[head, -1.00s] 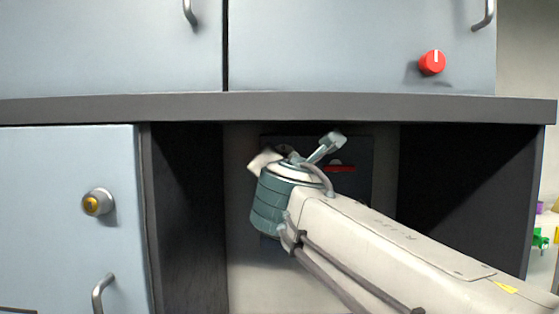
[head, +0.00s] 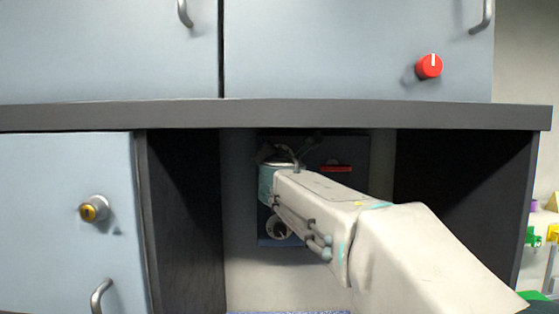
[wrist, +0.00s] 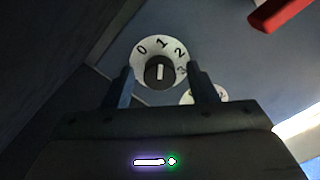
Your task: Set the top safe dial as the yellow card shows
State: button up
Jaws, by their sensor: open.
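In the wrist view, the top safe dial (wrist: 160,72) is a black knob on a white ring with digits 0, 1, 2 and 3. Its white mark stands upright, toward the 1. My gripper (wrist: 163,80) is open, one finger on each side of the knob in the picture; I cannot tell whether they touch it. The safe (head: 352,205) is a dark blue box inside the open niche in the head view. There my arm hides the top dial and gripper. A second dial (wrist: 208,93) is partly hidden by my right finger. I see no yellow card.
A red bar handle (head: 336,169) is on the safe, right of the dials. Dark niche walls (head: 185,220) stand on both sides, with a dark shelf edge (head: 300,114) above. A red knob (head: 429,66) and a yellow-centred knob (head: 94,209) are on nearby doors.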

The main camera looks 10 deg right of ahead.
jog(key=c, duration=1)
jog(key=shift+o, duration=0.2)
jog(key=shift+m+b, duration=6.65)
jog(key=shift+m, duration=3.25)
